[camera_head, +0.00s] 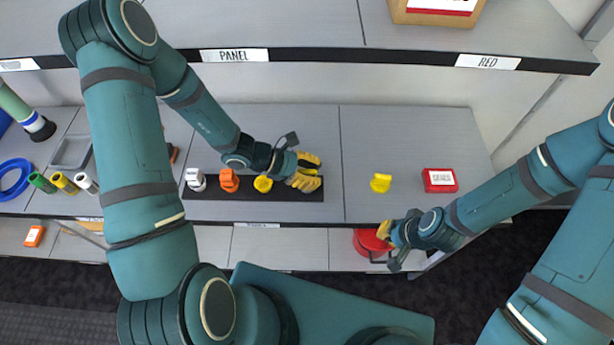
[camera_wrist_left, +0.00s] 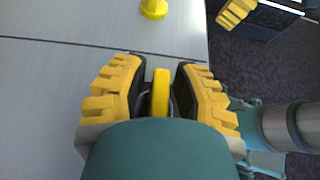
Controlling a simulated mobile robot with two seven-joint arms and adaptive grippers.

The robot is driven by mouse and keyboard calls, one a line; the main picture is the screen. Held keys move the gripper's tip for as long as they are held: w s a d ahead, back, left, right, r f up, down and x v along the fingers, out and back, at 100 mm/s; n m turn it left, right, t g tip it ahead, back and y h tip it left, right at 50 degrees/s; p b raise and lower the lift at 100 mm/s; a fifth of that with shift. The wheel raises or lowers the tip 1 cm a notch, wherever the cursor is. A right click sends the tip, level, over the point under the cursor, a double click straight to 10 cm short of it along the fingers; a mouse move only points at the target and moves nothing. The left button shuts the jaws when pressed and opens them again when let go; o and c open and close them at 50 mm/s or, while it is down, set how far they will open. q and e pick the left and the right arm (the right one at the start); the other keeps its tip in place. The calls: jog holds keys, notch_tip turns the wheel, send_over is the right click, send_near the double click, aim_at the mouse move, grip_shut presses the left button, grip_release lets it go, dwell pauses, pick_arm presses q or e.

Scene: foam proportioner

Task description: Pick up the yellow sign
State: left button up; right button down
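A narrow upright yellow piece (camera_wrist_left: 161,92) stands between my left gripper's fingers in the left wrist view; it may be the yellow sign, seen edge-on. My left gripper (camera_head: 309,172) hovers at the right end of a black strip, its yellow fingers spread. In the wrist view it also shows open (camera_wrist_left: 161,88), with narrow gaps beside the yellow piece. Another small yellow piece (camera_head: 381,183) stands on the shelf to the right; it also shows at the wrist view's top (camera_wrist_left: 153,8). My right gripper (camera_head: 388,235) is at the shelf's front edge, its fingers mostly hidden.
The black strip (camera_head: 215,191) bears a white piece (camera_head: 195,180), an orange piece (camera_head: 229,180) and a yellow piece (camera_head: 263,184). A red box (camera_head: 439,180) sits at right. A red round item (camera_head: 368,244) is below my right gripper. The upper shelf (camera_head: 290,55) overhangs behind.

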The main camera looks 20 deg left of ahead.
pick_arm(q)
grip_shut()
jog(key=shift+r, duration=0.1)
